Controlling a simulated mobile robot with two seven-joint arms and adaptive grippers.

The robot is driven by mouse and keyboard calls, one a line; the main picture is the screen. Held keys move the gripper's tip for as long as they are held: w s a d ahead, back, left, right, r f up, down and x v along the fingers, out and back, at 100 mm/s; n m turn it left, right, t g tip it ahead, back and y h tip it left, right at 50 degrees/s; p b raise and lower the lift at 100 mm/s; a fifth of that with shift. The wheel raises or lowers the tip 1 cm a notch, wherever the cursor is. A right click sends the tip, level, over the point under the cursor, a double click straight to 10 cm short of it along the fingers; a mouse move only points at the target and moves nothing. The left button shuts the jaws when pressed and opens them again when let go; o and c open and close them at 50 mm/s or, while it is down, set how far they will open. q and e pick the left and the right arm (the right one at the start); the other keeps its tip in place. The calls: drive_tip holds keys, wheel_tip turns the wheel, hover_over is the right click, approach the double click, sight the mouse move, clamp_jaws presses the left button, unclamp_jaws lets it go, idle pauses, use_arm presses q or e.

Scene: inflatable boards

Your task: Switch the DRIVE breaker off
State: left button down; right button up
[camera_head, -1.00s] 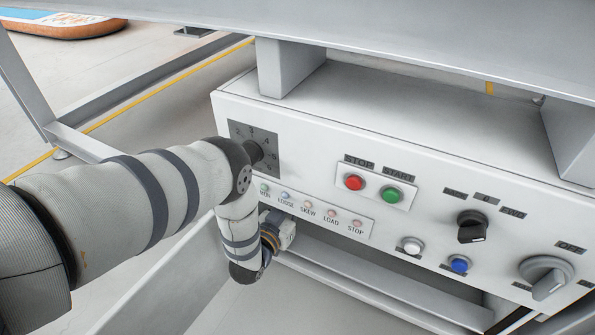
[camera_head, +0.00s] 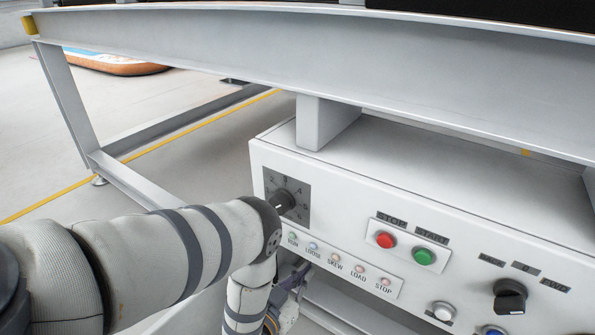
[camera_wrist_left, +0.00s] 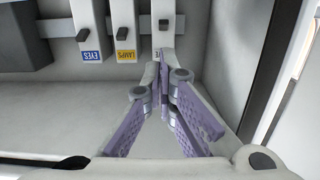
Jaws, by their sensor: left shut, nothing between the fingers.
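In the left wrist view a row of white breakers runs along the top. One has a blue EYES label (camera_wrist_left: 91,56) and one a yellow LAMPS label (camera_wrist_left: 126,56). A third breaker (camera_wrist_left: 166,40) stands to their right, with a dark toggle; its label is mostly hidden behind my fingertips, so I cannot read DRIVE on it. My left gripper (camera_wrist_left: 162,62) is shut and empty, its purple fingers meeting just below this third breaker's toggle. I cannot tell whether they touch the breaker. In the head view my gripper is low beside the panel, mostly hidden. My right gripper is not in view.
The white control panel (camera_head: 345,212) carries a grey dial (camera_head: 285,200), a red STOP button (camera_head: 385,240), a green START button (camera_head: 424,256) and a black selector (camera_head: 510,296). A grey beam (camera_head: 300,55) crosses above it. A dark box (camera_wrist_left: 22,38) is left of the breakers.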

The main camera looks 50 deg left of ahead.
use_arm(q)
drive_tip(key=shift+v, duration=2.2)
